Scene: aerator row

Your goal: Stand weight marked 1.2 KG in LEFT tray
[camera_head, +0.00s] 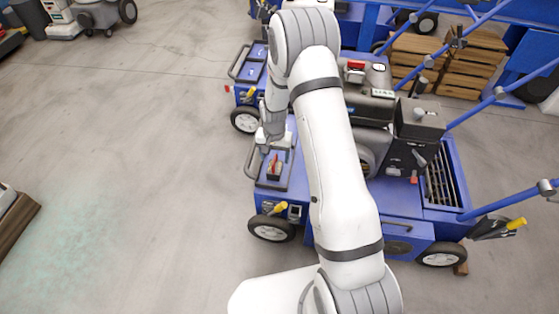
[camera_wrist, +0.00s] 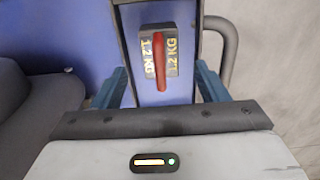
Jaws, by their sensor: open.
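The weight marked 1.2 KG (camera_wrist: 146,42) is a dark grey block with a red handle and cream lettering. It stands on a narrow blue surface with a grey rim in the wrist view. In the head view the weight (camera_head: 274,174) is small, on the front deck of the nearer blue machine (camera_head: 297,190). My gripper (camera_wrist: 163,84) is open, with one blue-grey finger on each side, apart from the weight. In the head view my gripper (camera_head: 271,146) hangs just behind and above the weight. I cannot tell which surface is the LEFT tray.
A second blue machine (camera_head: 254,72) stands behind the nearer one. A dark engine block (camera_head: 416,125) and blue handle bars (camera_head: 473,105) rise on the right. A curved grey rail (camera_wrist: 228,48) runs beside the weight's surface. Open concrete floor (camera_head: 130,130) lies left.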

